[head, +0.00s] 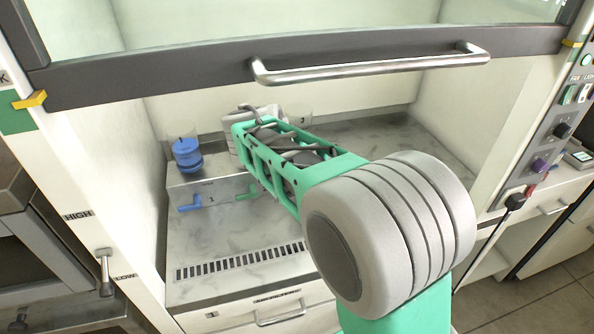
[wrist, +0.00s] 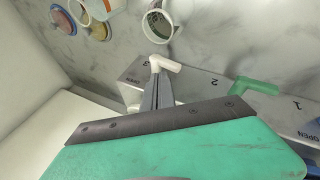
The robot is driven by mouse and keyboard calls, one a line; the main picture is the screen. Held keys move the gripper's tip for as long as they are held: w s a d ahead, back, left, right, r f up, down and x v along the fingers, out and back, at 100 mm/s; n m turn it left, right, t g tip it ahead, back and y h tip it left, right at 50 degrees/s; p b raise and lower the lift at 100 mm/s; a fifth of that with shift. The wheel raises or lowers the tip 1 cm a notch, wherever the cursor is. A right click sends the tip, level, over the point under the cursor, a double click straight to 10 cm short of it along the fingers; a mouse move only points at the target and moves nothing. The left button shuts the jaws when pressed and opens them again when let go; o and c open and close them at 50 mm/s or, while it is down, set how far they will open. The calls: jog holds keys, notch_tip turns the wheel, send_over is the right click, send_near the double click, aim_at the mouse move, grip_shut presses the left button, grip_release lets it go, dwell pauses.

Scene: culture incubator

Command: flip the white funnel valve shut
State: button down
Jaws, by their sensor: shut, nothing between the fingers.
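The white funnel valve (wrist: 167,65) is a small L-shaped handle on the ledge face, near the number 3, in the wrist view. My gripper (wrist: 157,78) is shut and holds nothing. Its fingertips are right at the valve's near end and overlap it in the picture; I cannot tell whether they touch. The head view hides the white valve and my fingertips behind my arm. A green valve (wrist: 257,86) sits to the right, between the numbers 2 and 1; it also shows in the head view (head: 247,194). A blue valve (head: 190,203) is further left there.
A blue-filled funnel (head: 187,153) stands on the ledge. A clear round vessel (wrist: 158,25) stands just behind the white valve. The front floor (head: 215,245) is clear.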

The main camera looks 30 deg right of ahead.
jog(key=v, duration=0.7)
jog(key=shift+r+p, duration=0.25)
jog(key=shift+p, duration=0.05)
jog(key=shift+s, duration=0.1)
